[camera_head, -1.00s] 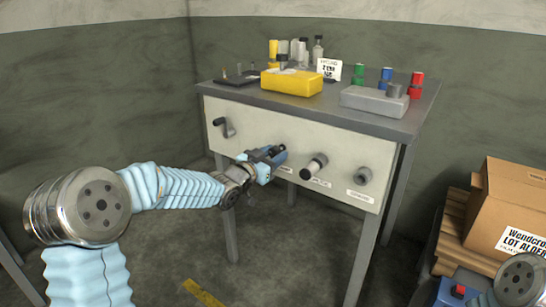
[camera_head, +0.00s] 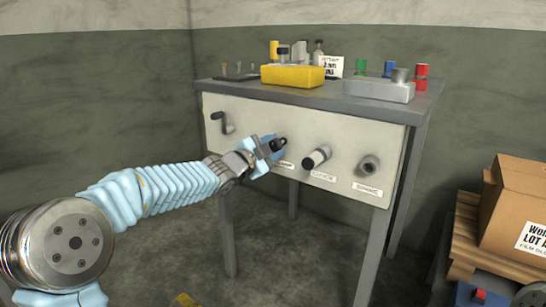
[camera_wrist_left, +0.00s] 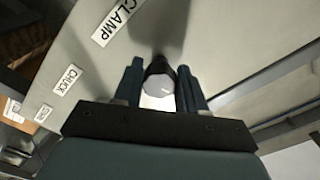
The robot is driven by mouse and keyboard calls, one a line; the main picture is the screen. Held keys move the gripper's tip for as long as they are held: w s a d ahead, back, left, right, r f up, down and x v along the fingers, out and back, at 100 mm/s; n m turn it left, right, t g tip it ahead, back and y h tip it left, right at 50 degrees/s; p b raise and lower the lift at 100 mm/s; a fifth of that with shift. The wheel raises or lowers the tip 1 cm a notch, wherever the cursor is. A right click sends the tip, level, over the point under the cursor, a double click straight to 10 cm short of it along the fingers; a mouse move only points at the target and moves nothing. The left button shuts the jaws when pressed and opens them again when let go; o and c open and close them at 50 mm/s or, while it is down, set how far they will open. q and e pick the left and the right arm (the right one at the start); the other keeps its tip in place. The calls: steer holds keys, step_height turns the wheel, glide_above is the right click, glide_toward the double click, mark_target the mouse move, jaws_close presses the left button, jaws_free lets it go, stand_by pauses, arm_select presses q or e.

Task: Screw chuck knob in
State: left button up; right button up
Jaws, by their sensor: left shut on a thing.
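My left gripper (camera_head: 268,153) is at the front panel of the bench, at the station labelled CLAMP. It is shut on a dark knob (camera_head: 279,143) with a pale faceted end. In the left wrist view this knob (camera_wrist_left: 160,78) sits between the two blue-grey fingers (camera_wrist_left: 160,85). How deep either knob is seated cannot be told. My right gripper is not in view.
The panel (camera_head: 260,120) also bears a crank (camera_head: 222,122) at left and a grey round fitting (camera_head: 369,166) at right. A yellow block (camera_head: 293,76) and a grey block (camera_head: 379,91) stand on the bench top. A carton (camera_head: 515,210) rests on a pallet at right.

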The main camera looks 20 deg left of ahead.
arm_select(q)
steer(key=shift+f+m+b, duration=0.15)
steer(key=shift+m+b, duration=0.45)
steer(key=shift+m, duration=0.5)
steer(key=shift+a, duration=0.1)
steer(key=o, duration=0.8)
steer(key=shift+o, duration=1.2)
steer(key=v, duration=1.3)
steer(key=shift+s, duration=0.4)
